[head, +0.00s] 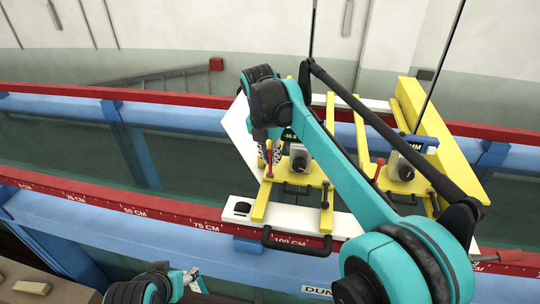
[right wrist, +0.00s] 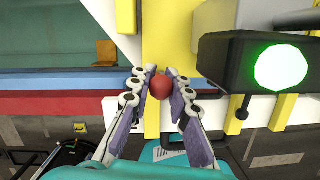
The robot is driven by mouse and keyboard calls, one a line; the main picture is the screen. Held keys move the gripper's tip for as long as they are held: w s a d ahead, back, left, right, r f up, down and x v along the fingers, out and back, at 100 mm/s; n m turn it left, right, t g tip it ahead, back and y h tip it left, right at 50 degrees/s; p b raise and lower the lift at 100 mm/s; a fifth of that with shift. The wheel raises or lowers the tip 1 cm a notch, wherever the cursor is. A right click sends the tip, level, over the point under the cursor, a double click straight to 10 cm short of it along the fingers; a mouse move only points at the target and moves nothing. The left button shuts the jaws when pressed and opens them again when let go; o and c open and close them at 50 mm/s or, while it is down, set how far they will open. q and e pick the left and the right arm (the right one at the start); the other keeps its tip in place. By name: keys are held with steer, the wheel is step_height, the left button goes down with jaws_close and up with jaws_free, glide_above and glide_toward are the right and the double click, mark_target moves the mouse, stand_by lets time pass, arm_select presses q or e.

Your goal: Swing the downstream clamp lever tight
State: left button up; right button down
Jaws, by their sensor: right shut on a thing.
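My right gripper (head: 271,150) reaches down over the left yellow carriage in the head view. It is shut on a red-knobbed clamp lever (head: 268,167). In the right wrist view the round red knob (right wrist: 160,87) sits between the two fingertips, in front of a yellow bar. A second red lever (head: 378,170) stands on the right yellow carriage, apart from the gripper. I cannot tell from the pictures which lever is the downstream one. My left gripper (head: 194,281) is low at the bottom of the head view, away from the carriages; its jaws are too small to read.
The flume's red rail (head: 120,207) with a centimetre scale runs along the near side. A black box with a lit green disc (right wrist: 281,67) is right of the knob. A black handle (head: 296,244) juts out in front. Thin upright rods rise behind the carriages.

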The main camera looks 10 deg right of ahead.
steer(key=c, duration=1.6)
jaws_free()
steer(key=shift+o, duration=1)
steer(key=shift+w+d, duration=0.1)
steer(key=v, duration=1.2)
